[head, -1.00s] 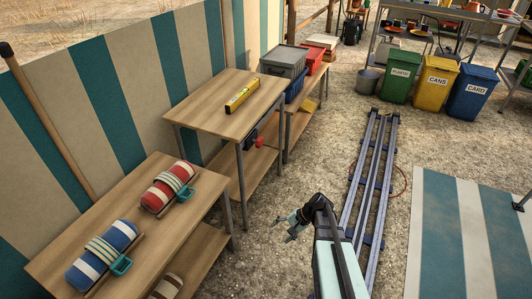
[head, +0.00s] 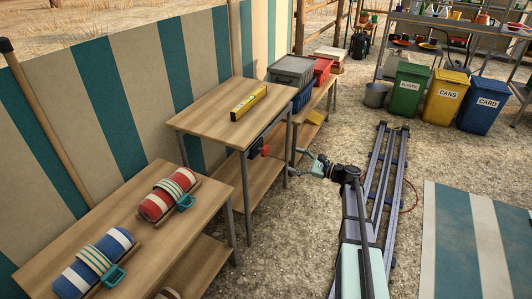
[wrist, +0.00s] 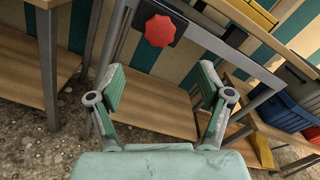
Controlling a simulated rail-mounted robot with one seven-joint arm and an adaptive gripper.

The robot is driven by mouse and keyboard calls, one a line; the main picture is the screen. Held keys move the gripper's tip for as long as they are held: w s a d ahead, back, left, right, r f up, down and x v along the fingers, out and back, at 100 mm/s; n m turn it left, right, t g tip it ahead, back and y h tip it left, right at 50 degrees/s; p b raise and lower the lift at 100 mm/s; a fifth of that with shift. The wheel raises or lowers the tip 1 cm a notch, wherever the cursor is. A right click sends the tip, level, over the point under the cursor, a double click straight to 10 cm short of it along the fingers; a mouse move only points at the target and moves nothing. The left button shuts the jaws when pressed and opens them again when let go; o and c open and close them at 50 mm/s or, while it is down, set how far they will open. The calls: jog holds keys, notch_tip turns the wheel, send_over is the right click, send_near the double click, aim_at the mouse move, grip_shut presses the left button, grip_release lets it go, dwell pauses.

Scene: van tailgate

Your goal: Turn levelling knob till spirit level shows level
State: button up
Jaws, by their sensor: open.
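The red levelling knob (head: 265,151) sits on a dark plate on the front side of the wooden table (head: 205,118), near its right leg. It also shows in the wrist view (wrist: 159,30), upper middle, as a lobed red disc. The yellow spirit level (head: 249,103) lies on the tabletop; its bubble is too small to read. In the wrist view only part of the spirit level (wrist: 250,13) shows at the top. My gripper (head: 296,163) is open and empty, to the right of the knob and apart from it. In the wrist view its fingers (wrist: 162,88) are spread below the knob.
A lower table (head: 120,215) with a red and a blue striped roll stands at the left. A shelf with a grey crate (head: 291,70), red and blue crates stands behind.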

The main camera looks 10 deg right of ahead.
aim_at(268, 152)
jog(key=b+x, duration=0.1)
jog(key=x, duration=1.2)
jog(key=shift+w+a+b, duration=0.2)
jog(key=shift+a+b, duration=0.1)
jog(key=shift+b, duration=0.1)
jog(key=c, duration=1.2)
